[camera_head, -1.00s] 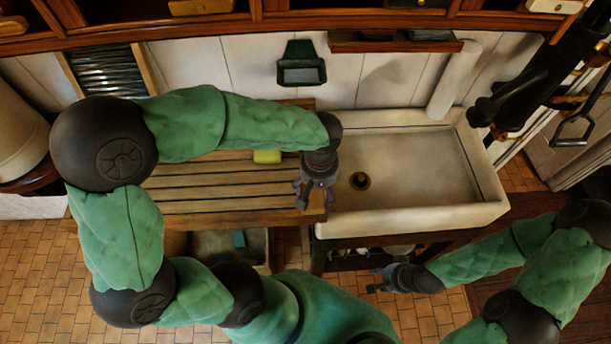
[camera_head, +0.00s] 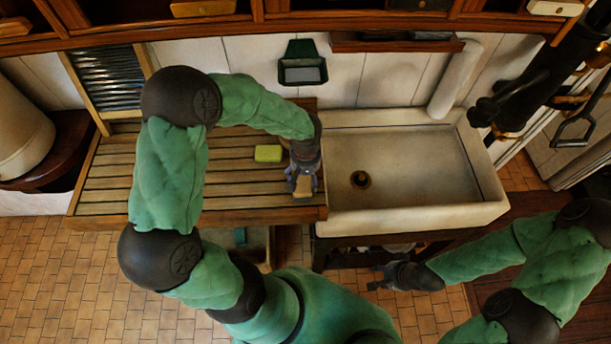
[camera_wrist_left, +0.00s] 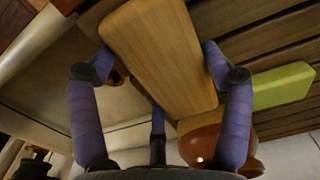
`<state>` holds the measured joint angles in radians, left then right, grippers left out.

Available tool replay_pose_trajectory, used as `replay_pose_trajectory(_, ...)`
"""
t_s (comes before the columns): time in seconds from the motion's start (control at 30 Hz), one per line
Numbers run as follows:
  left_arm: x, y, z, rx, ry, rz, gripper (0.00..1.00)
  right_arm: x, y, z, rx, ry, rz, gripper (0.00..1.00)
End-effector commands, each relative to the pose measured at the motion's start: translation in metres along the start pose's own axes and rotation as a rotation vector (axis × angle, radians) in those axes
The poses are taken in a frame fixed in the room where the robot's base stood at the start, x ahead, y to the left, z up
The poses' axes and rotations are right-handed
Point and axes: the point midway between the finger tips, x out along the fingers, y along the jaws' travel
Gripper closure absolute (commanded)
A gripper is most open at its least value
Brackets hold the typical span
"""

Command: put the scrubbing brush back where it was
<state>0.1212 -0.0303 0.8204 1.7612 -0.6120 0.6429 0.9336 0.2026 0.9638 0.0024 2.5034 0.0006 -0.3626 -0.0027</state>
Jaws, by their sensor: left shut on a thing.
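The scrubbing brush (camera_head: 304,186), with a plain pale wooden back, is in my left gripper (camera_head: 303,181). It hangs over the right end of the slatted draining board (camera_head: 105,185), close to the sink's left edge. In the left wrist view the fingers (camera_wrist_left: 160,85) close on both sides of the brush's wooden block (camera_wrist_left: 160,50); its bristles are hidden. I cannot tell whether the brush touches the board. My right gripper (camera_head: 378,278) is empty, low in front of the sink, with its fingers apart.
A yellow-green block (camera_head: 268,153) lies on the board just left of my left gripper. The white sink (camera_head: 420,165) is empty. A ribbed washboard (camera_head: 106,76) leans at the back left. A dark green holder (camera_head: 303,62) and a wooden shelf (camera_head: 393,43) are on the wall.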

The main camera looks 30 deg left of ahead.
Motion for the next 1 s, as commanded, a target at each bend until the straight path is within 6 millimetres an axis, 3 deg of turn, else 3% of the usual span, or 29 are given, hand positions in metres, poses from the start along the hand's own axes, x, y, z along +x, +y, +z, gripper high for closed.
replay_pose_trajectory(0.43, 0.0095, 0.0002, -0.0007, -0.001, 0.003, 0.001, 0.63, 0.0036, 0.0013, -0.0002, 0.000, 0.000, 0.000, 0.60)
replay_pose_trajectory(0.47, 0.0097, 0.0001, -0.0004, 0.000, 0.002, 0.001, 0.18, 0.0036, 0.0013, -0.0002, 0.000, 0.000, 0.000, 0.60)
replay_pose_trajectory(0.53, 0.0087, 0.0001, -0.0004, 0.000, 0.002, 0.001, 0.00, 0.0027, 0.0009, -0.0001, 0.000, 0.000, 0.000, 0.60)
replay_pose_trajectory(1.0, 0.0054, 0.0001, -0.0004, -0.001, 0.002, 0.001, 0.00, -0.0008, -0.0003, -0.0001, 0.000, 0.000, 0.000, 0.60)
